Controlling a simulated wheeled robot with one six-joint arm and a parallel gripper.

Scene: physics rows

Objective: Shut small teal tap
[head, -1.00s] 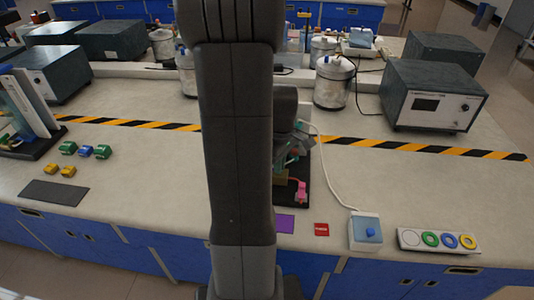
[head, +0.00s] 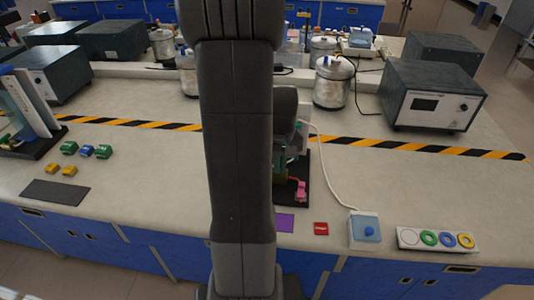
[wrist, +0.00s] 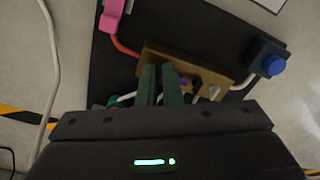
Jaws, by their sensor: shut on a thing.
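My gripper (wrist: 160,72) is low over a dark board (wrist: 110,65) in the wrist view. Its two green fingers are close together at a tan block (wrist: 210,72), shut on the small teal tap. The fingers largely hide the tap; a bit of teal (wrist: 113,101) shows left of them. In the head view my arm covers much of this spot; my gripper (head: 281,170) shows just right of it.
A pink piece (wrist: 112,16) on a red tube and a blue knob (wrist: 274,65) flank the block. A ring tray (head: 437,239) lies right.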

